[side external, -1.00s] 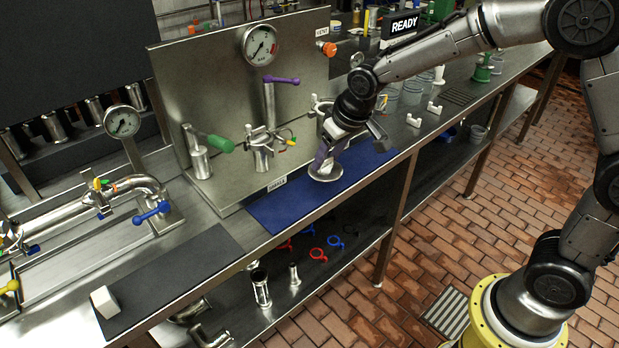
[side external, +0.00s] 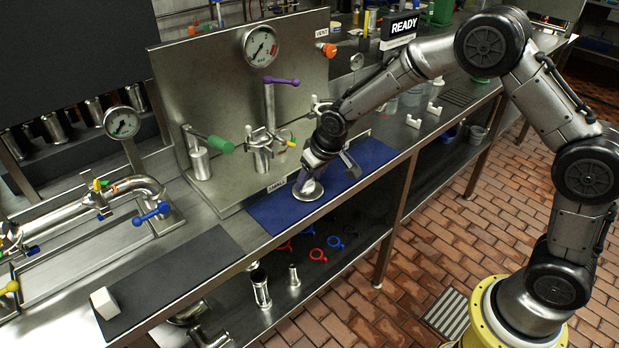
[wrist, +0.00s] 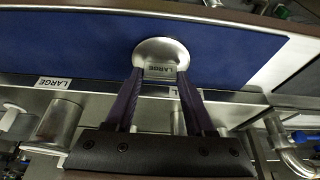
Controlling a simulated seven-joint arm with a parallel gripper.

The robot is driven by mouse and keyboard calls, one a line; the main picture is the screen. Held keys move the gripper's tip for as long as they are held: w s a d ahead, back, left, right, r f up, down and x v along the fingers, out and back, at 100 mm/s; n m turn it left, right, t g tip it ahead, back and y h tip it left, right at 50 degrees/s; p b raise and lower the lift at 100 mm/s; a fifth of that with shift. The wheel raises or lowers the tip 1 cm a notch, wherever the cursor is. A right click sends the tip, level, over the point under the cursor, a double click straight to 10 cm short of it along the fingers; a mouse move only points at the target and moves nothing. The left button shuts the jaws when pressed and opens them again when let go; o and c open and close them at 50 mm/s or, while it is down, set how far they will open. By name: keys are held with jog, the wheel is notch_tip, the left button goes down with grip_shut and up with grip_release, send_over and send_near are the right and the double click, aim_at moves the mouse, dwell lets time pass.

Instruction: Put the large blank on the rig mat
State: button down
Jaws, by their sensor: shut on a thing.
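The large blank is a shiny round metal disc (side external: 308,191) with a LARGE label, clear in the wrist view (wrist: 161,50). My gripper (wrist: 160,76) is shut on it, with the two purple fingers either side of its labelled part. In the side view my gripper (side external: 306,177) points down over the blue mat (side external: 270,217) in front of the upright steel panel. The blank is over this mat, and the mat also shows in the wrist view (wrist: 70,45). I cannot tell whether the blank touches it.
The steel panel (side external: 225,95) with gauge, valves and a green handle (side external: 218,144) stands close behind the mat. A dark grey mat (side external: 185,275) with a white block (side external: 104,303) lies to the left. Small white fittings (side external: 413,121) stand to the right.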

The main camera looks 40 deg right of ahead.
jog(key=shift+f, duration=0.1)
jog(key=shift+c, duration=1.3)
grip_release()
jog(key=v, duration=1.2)
jog(key=s+d+r, duration=0.2)
jog(key=s+r, duration=0.3)
jog(key=s, duration=0.2)
jog(key=s+d+r, duration=0.2)
jog(key=s+r, duration=0.2)
jog(key=s, duration=0.3)
jog(key=s+d+t, duration=0.1)
jog(key=s, duration=1.4)
jog(key=shift+s+f, duration=0.2)
jog(key=shift+f, duration=0.25)
